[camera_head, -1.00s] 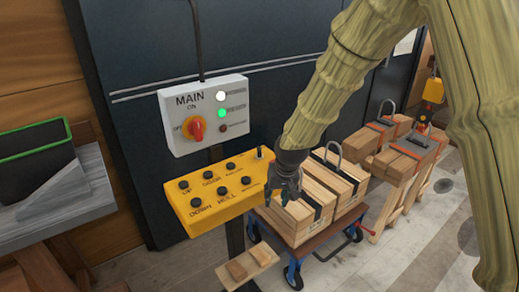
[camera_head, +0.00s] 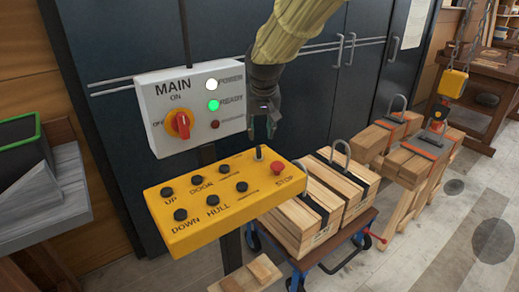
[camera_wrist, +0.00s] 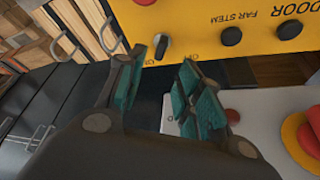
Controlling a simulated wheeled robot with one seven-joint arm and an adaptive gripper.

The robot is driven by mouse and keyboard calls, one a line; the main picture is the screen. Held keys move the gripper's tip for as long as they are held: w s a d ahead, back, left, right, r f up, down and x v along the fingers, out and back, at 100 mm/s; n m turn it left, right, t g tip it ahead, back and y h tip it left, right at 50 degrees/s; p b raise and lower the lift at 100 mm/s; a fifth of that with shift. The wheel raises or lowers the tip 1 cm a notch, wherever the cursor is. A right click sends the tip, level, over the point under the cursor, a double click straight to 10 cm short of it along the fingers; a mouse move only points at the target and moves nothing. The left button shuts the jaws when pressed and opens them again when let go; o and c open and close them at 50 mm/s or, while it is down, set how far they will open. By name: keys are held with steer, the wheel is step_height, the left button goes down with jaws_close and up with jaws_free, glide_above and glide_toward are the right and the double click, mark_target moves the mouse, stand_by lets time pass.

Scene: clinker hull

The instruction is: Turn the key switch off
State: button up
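The yellow control box (camera_head: 180,238) stands left of centre in the head view. A small upright switch that looks like the key switch (camera_head: 259,153) is on its top face, near the far right corner; it also shows in the wrist view (camera_wrist: 162,46) with small lettering beside it. My gripper (camera_head: 262,130) is open and empty. It hangs by the far edge of the box, close to the switch. In the wrist view the teal finger pads (camera_wrist: 162,62) are apart, with the switch just beyond the gap; I cannot see contact.
A white MAIN panel (camera_head: 160,97) with a red rotary knob (camera_head: 180,124) and lit power and ready lamps is behind and left. A red STOP button (camera_head: 278,167) is beside the switch. Bound wood stacks (camera_head: 305,220) are right. Dark cabinets stand behind.

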mark_target(259, 149)
steer(key=shift+p+x, duration=0.9)
steer(key=shift+x, duration=4.25)
steer(key=shift+a, duration=0.1)
steer(key=shift+c, duration=0.4)
jaws_close()
